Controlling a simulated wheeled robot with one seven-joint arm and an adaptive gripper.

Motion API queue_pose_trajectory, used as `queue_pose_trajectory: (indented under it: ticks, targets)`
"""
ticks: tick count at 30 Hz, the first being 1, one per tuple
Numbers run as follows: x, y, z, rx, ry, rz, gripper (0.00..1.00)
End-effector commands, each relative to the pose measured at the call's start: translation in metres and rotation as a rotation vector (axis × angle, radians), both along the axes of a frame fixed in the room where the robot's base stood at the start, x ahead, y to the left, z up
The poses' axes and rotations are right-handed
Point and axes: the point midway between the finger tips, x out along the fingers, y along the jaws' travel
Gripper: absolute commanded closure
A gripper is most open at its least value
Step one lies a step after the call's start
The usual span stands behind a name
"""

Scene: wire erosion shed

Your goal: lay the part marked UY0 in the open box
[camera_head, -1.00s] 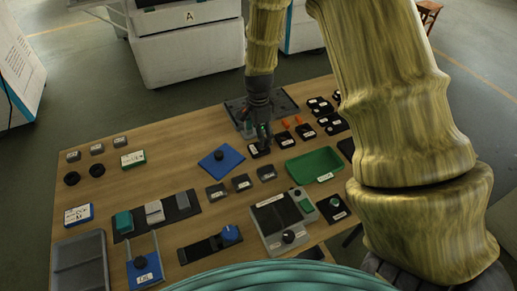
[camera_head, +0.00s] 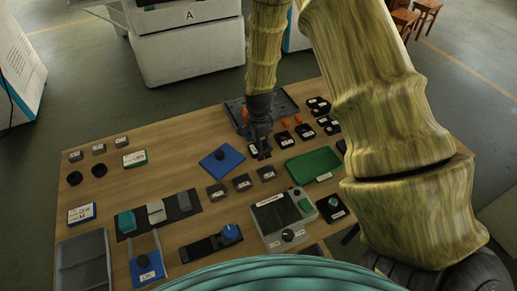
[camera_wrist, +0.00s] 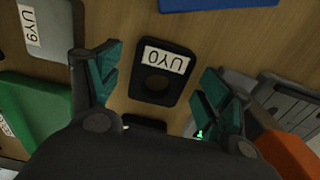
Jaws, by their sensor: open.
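The part marked UY0 (camera_wrist: 155,86) is a small black plate with a white label and a round hole. It lies flat on the wooden table, and its label reads upside down in the wrist view. My gripper (camera_wrist: 158,88) is open, with its teal-padded fingers on either side of the part and gaps between. In the head view my gripper (camera_head: 262,152) is low over the table and partly covers the part (camera_head: 253,149). A dark grey tray-like box (camera_head: 82,262) stands at the table's front left; I cannot tell whether it is the open box.
A green tray (camera_head: 315,165) and a grey part marked UY9 (camera_wrist: 46,25) lie near my gripper. Bare table shows at the left middle.

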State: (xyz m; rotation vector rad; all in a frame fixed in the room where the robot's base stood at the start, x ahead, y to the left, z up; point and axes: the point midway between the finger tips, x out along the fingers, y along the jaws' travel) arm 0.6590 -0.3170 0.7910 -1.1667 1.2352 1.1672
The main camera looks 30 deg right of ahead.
Motion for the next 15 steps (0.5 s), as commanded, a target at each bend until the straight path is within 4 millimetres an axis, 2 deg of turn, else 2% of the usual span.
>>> queue_pose_trajectory:
  ticks: [2,12,14,15]
  targets:
    - [-0.0001,0.0000,0.0000,0.000,0.000,0.000,0.23]
    - [-0.0001,0.0000,0.0002,0.000,0.000,0.000,0.85]
    - [0.0003,0.0000,0.0007,0.000,-0.001,0.000,0.94]
    - [0.0003,0.0000,0.0007,0.000,-0.001,0.000,0.94]
